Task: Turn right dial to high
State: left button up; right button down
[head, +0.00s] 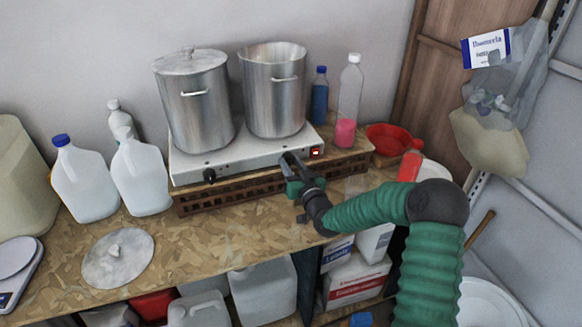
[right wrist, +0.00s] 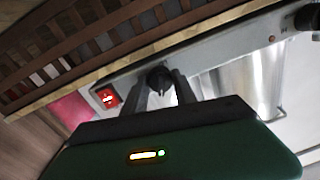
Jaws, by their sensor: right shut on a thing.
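A white two-burner hot plate (head: 240,162) sits on a brown slatted crate (head: 235,190) on the workbench. My right gripper (head: 288,162) is at its front face, at the right end near the red switch (head: 316,152). In the right wrist view the black right dial (right wrist: 159,78) sits between the fingertips of my right gripper (right wrist: 168,84), which is shut on it. In the head view the gripper hides this dial. The left dial (head: 209,175) is black and untouched. The dial's setting marks are too small to read. My left gripper is not in view.
A lidded steel pot (head: 195,105) and an open steel pot (head: 272,95) stand on the hot plate. Right of it are a blue bottle (head: 320,97), a bottle with pink liquid (head: 349,105) and a red funnel (head: 392,138). White jugs (head: 140,178) stand left. The bench front is mostly clear.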

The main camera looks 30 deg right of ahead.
jog(key=m+b, duration=0.1)
jog(key=m, duration=0.3)
jog(key=shift+f+m, duration=0.1)
jog(key=shift+m, duration=0.3)
jog(key=m, duration=0.5)
jog(key=shift+h+b, duration=0.3)
jog(key=shift+h, duration=0.1)
jog(key=shift+m, duration=0.3)
jog(key=c, duration=1.2)
grip_release()
jog(key=shift+s, duration=0.1)
jog(key=shift+o, duration=1)
jog(key=shift+d, duration=0.1)
jog(key=b+v, duration=0.1)
jog(key=v, duration=1.5)
jog(key=shift+s+f+b, duration=0.3)
jog(key=shift+s, duration=0.1)
jog(key=shift+d, duration=0.1)
